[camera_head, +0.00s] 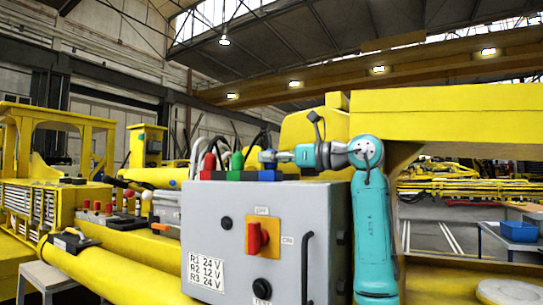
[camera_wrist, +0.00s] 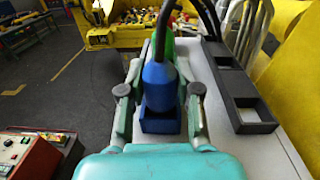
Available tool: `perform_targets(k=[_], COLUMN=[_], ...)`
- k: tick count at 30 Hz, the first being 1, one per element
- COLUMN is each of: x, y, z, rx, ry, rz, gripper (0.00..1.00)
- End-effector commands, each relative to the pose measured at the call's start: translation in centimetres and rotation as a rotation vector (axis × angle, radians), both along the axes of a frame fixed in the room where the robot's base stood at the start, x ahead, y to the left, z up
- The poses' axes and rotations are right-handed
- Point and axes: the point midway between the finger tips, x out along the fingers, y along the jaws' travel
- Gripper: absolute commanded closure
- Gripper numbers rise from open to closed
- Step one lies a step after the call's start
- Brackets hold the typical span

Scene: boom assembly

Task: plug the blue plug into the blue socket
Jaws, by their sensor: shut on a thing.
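The blue plug (camera_wrist: 160,82) is upright between the two fingers of my gripper (camera_wrist: 160,97), which is shut on it. It also shows small in the head view (camera_head: 267,156), partly covered by my gripper (camera_head: 268,157). The blue socket (camera_wrist: 160,122) is right below the plug in the wrist view. It is the rightmost coloured block on top of the grey box in the head view (camera_head: 268,175). The plug's lower end overlaps the socket in the wrist view. I cannot tell how deep it sits.
A green plug (camera_head: 237,160) and a red plug (camera_head: 209,161) stand left of the blue one on the grey control box (camera_head: 205,215). Dark cables rise behind them. An empty black double frame (camera_wrist: 251,115) lies on the box top to the right in the wrist view.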

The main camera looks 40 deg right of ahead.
Motion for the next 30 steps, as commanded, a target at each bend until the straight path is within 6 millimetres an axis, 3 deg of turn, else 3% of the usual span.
perform_targets(k=[6, 7, 10, 22, 30], x=[0.0, 0.0, 0.0, 0.0, -0.1], y=[0.0, 0.0, 0.0, 0.0, 0.1], z=[0.0, 0.0, 0.0, 0.4, 4.2], rx=[-0.001, -0.001, -0.001, -0.001, -0.002], ry=[0.000, 0.000, 0.000, -0.002, -0.003], rz=[0.000, 0.000, 0.000, 0.000, 0.000], gripper=[1.00, 0.65, 0.40, 0.38, 0.38])
